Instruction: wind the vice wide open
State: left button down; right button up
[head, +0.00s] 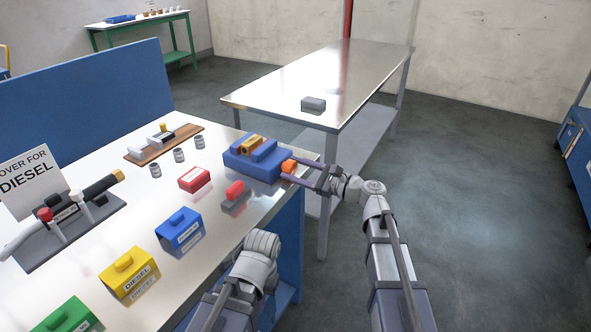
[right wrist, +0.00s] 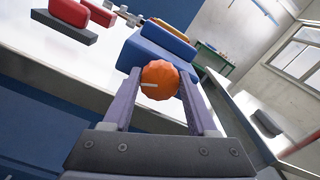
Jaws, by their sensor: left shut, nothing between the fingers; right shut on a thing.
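The blue vice (head: 240,165) stands at the right end of the bench, and a brass-coloured piece (head: 252,144) lies between its jaws. Its orange ribbed knob (head: 289,166) is on the side facing my right arm. My right gripper (head: 287,169) is shut on this knob. In the right wrist view the knob (right wrist: 160,80) sits between the two fingers, with a white mark pointing left, and the blue vice body (right wrist: 155,50) is behind it. My left gripper (head: 262,245) is shut and empty over the bench's front edge, its fingers largely hidden behind the wrist.
A red block on a grey base (head: 235,196), a red box (head: 194,179), and blue (head: 179,230), yellow (head: 128,276) and green (head: 68,318) boxes stand on the bench left of the vice. A steel table (head: 300,85) with a grey block (head: 313,104) stands behind.

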jog(key=o, duration=1.4)
jog(key=shift+c, duration=0.2)
jog(key=v, duration=0.7)
jog(key=shift+s+d, duration=0.2)
jog(key=shift+d, duration=0.15)
